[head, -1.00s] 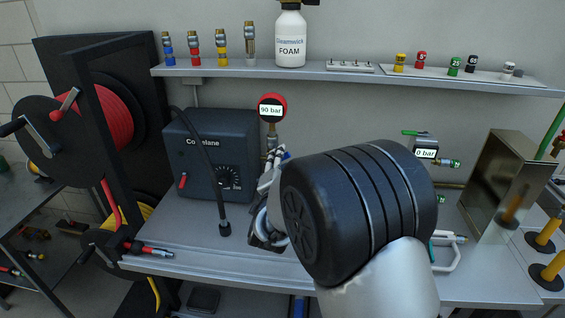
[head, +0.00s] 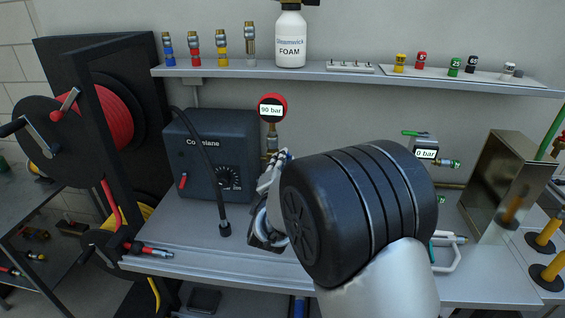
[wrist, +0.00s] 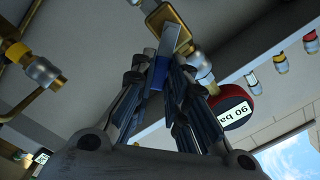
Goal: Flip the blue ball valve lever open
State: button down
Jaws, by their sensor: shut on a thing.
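The blue-sleeved valve lever (wrist: 158,76) shows between my fingers in the wrist view, its bare metal part running up to a brass valve body (wrist: 165,18). My gripper (wrist: 160,70) is shut on the lever from both sides. In the head view my gripper (head: 274,172) is just below the red gauge (head: 271,110), which reads 90 bar. There the lever is hidden behind my fingers and wrist. The gauge also shows in the wrist view (wrist: 231,107), close to the right of my fingers.
A second gauge (head: 425,154) reads 0 bar at right, near a green-handled valve (head: 418,133). A shelf (head: 330,77) with couplings and a foam bottle (head: 290,40) runs above.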

jog(key=shift+a+r+n+p, duration=0.3)
jog(key=shift+a+n+p, duration=0.25)
jog(key=shift+n, duration=1.1)
jog(key=shift+a+r+n+p, duration=0.3)
jog(key=shift+a+n+p, duration=0.25)
jog(key=shift+n, duration=1.15)
jog(key=shift+a+r+n+p, duration=0.3)
jog(key=shift+a+n+p, duration=0.25)
jog(key=shift+n, duration=1.1)
jog(key=c, duration=1.6)
grip_release()
jog(key=shift+w+a, duration=0.1)
jog(key=shift+o, duration=0.2)
